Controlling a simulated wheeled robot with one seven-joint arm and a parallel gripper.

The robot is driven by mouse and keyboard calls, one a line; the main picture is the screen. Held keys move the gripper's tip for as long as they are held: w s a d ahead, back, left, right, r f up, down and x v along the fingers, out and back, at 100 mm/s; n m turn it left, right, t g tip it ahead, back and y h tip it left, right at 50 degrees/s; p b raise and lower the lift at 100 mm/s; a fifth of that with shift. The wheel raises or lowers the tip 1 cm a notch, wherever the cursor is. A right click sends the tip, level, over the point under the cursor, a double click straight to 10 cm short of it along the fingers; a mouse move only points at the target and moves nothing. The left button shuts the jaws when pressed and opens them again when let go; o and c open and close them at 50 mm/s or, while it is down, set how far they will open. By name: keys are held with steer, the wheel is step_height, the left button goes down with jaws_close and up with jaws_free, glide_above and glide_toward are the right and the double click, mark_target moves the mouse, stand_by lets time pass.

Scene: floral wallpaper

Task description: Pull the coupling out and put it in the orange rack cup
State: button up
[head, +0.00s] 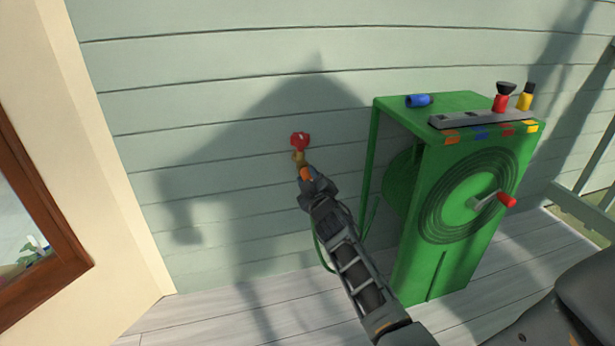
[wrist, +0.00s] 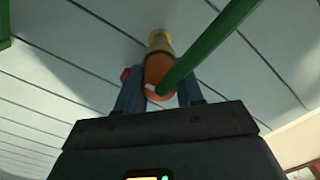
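The orange coupling (head: 306,174) is on the end of the brass wall tap (head: 299,157), which has a red handle. In the wrist view the coupling (wrist: 159,72) lies between the two fingers of my gripper (wrist: 160,88), with no clear gap on either side, so the gripper looks shut on it. The brass tap (wrist: 160,40) is just beyond. The orange cup's opening is too small to make out.
A blue fitting (head: 418,100) lies on the green stand's top (head: 455,101). A red fitting (head: 501,103) and a yellow fitting (head: 525,101) stand in the rack's right part. A red-handled crank (head: 506,200) sticks out in front. A window (head: 25,210) is at left.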

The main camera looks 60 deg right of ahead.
steer(key=c, duration=0.6)
steer(key=shift+a, duration=0.1)
steer(key=shift+v, duration=2.25)
